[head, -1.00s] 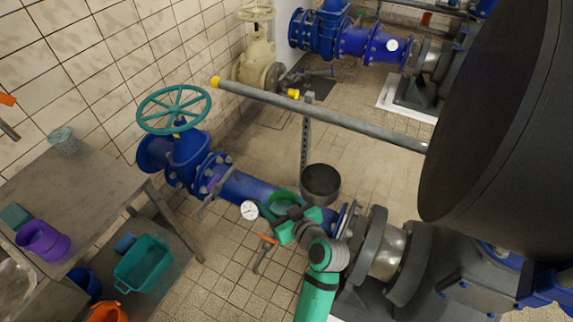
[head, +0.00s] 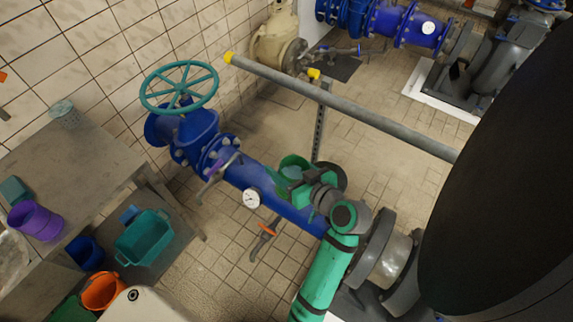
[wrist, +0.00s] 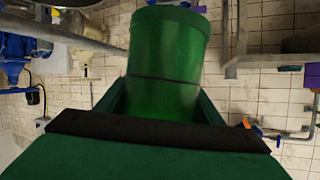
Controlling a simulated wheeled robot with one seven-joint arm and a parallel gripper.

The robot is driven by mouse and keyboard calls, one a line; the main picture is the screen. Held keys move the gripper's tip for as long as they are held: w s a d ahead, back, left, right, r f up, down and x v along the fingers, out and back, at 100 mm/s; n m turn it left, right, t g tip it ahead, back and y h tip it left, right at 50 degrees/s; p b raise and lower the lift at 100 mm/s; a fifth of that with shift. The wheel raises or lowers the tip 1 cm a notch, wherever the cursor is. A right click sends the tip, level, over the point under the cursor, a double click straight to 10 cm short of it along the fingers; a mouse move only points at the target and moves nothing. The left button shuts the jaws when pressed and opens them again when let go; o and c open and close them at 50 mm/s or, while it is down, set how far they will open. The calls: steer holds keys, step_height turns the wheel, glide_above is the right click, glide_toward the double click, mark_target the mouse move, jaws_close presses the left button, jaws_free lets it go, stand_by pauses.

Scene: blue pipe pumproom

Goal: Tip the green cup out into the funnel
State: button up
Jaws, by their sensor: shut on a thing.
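The green cup (head: 295,166) is in my gripper (head: 297,184), above the blue pipe in the head view. Its open top faces up toward the head camera, and I cannot tell its exact tilt. In the wrist view the cup (wrist: 168,62) fills the middle, between the two fingers of my gripper (wrist: 165,105). The dark grey funnel (head: 338,172) is just right of the cup in the head view, mostly hidden behind my gripper and wrist. What the cup holds is not clear.
A grey rail (head: 350,112) with a yellow end crosses behind the cup. A blue pipe (head: 270,192) with a teal handwheel (head: 180,87) runs beneath. A large dark vessel (head: 510,190) fills the right. A table (head: 75,170) with a purple pot stands left.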

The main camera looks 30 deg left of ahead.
mark_target(299, 162)
steer(key=m, duration=0.1)
steer(key=w+m+g+y, duration=0.1)
steer(key=shift+d+r+m, duration=0.25)
steer(key=shift+r+m, duration=0.05)
steer(key=shift+r, duration=0.1)
steer(key=shift+w+d+f+m+g+y, duration=0.1)
steer(key=shift+w+d+m+g+y, duration=0.15)
steer(key=shift+w+d+m+y, duration=0.3)
steer(key=shift+w+d+m+g+y, duration=0.25)
steer(key=shift+w+m+y, duration=0.1)
steer(key=shift+w+m, duration=0.35)
steer(key=shift+f+m, duration=0.1)
steer(key=shift+m, duration=0.25)
steer(key=m, duration=0.1)
steer(key=f+m+y, duration=0.1)
steer(key=shift+w+d+m+g+y, duration=0.1)
steer(key=shift+m+g+y, duration=0.2)
steer(key=shift+w+d+f+m+t+y, duration=0.2)
steer(key=shift+w+f+m+y, duration=0.15)
steer(key=shift+m, duration=0.8)
steer(key=shift+w+d+f+m+t+y, duration=0.25)
steer(key=shift+m+y, duration=0.2)
steer(key=shift+m, duration=0.65)
steer(key=shift+w+d+f+m+t+y, duration=0.15)
steer(key=shift+w+f+m+y, duration=0.2)
steer(key=shift+m, duration=0.8)
steer(key=shift+r, duration=0.1)
